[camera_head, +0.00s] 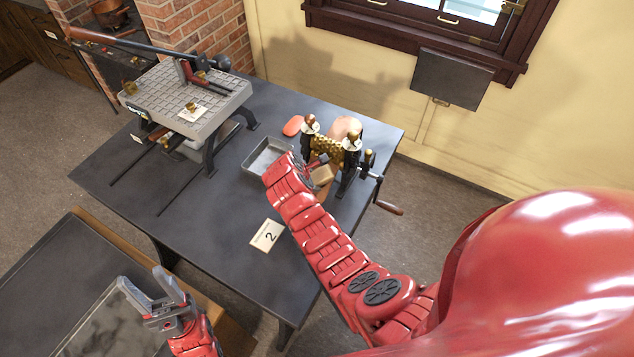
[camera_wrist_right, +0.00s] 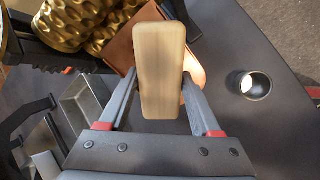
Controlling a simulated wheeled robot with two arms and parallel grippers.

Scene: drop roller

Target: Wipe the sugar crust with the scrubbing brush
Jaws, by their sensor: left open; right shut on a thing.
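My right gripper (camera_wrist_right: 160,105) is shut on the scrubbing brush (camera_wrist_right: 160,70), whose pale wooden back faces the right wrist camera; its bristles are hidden. The brush also shows in the head view (camera_head: 323,174), in front of the drop roller (camera_head: 328,150). The roller's brass, patterned rolls (camera_wrist_right: 80,30) lie just beyond the brush in the wrist view. I cannot tell whether the brush touches them, and I cannot make out the sugar crust. My left gripper (camera_head: 160,294) is open and empty at the lower left, away from the roller.
A grey metal tray (camera_head: 268,156) and an orange-red item (camera_head: 293,125) are near the roller. A card marked 2 (camera_head: 267,235) lies on the dark table (camera_head: 215,215). A grey-topped machine with a long lever (camera_head: 186,97) stands at the left. The roller's crank (camera_head: 388,207) overhangs the right edge.

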